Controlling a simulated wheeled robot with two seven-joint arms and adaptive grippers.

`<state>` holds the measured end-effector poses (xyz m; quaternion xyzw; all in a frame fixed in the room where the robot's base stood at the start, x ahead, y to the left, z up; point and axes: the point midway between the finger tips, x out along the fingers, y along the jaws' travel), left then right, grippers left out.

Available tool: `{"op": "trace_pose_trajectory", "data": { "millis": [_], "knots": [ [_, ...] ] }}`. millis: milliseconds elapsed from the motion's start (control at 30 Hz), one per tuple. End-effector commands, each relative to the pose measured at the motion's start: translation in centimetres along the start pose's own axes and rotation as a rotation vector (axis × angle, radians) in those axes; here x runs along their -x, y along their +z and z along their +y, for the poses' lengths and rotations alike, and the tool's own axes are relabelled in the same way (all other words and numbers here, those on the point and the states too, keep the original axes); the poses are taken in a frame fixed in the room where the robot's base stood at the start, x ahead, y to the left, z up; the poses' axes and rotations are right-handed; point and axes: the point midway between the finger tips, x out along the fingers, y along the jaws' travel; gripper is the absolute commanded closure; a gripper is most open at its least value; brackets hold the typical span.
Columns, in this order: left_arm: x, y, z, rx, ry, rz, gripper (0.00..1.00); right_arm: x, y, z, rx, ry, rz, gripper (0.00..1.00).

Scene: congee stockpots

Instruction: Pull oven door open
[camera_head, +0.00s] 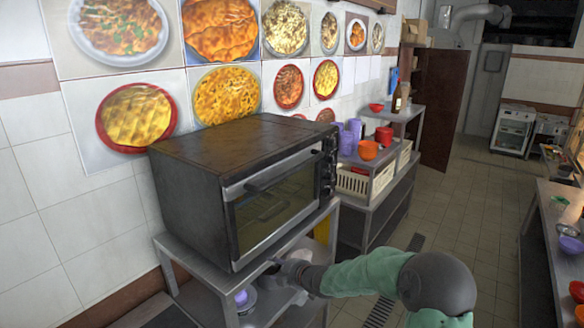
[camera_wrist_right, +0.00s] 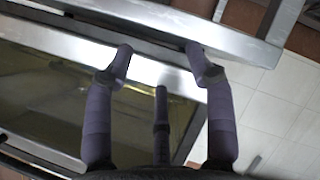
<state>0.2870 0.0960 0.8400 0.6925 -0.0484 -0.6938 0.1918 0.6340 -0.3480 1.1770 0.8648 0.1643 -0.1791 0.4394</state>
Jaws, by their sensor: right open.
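The dark toaster oven (camera_head: 215,165) stands on a grey metal table against the tiled wall. Its glass door (camera_head: 275,205) looks shut, with a dark bar handle (camera_head: 285,170) along the door's top edge. My right gripper (camera_head: 276,268) is low in front of the oven, below the handle, by the table's front edge. In the right wrist view the right gripper (camera_wrist_right: 160,62) has its fingers spread apart with nothing seen held between them. The door glass (camera_wrist_right: 50,95) and its silver frame show behind the fingers. My left gripper is in neither view.
The metal table (camera_head: 318,222) has a lower shelf with a purple item (camera_head: 241,297). To the right, another stand carries an off-white basket (camera_head: 354,182) and an orange bowl (camera_head: 369,150). The tiled aisle (camera_head: 470,215) is open floor, with a counter (camera_head: 556,220) at far right.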

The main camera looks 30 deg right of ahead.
Motion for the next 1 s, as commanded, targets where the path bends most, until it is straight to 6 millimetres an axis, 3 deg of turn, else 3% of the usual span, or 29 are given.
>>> {"op": "trace_pose_trajectory", "data": {
  "millis": [33, 100, 200, 333, 400, 567, 1000],
  "knots": [
    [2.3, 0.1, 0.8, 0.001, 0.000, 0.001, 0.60, 2.7, -1.7, 5.7, 0.100, 0.063, 0.006, 0.45],
    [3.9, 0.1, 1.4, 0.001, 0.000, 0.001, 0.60, 5.4, -3.1, 11.0, 0.237, 0.129, 0.007, 0.45],
    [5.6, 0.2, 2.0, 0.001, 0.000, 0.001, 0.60, 9.2, -4.9, 17.3, 0.410, 0.209, -0.006, 0.45],
    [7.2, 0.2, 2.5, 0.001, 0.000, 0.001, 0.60, 12.9, -6.5, 22.7, 0.574, 0.278, -0.030, 0.45],
    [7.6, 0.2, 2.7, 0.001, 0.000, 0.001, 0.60, 14.3, -7.0, 24.5, 0.630, 0.302, -0.042, 0.45],
    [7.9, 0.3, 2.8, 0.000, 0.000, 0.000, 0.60, 15.2, -7.5, 26.1, 0.686, 0.322, -0.054, 0.45],
    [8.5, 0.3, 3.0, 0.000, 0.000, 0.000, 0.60, 9.5, -7.9, 27.9, 0.686, 0.322, -0.052, 0.45]
  ]
}}
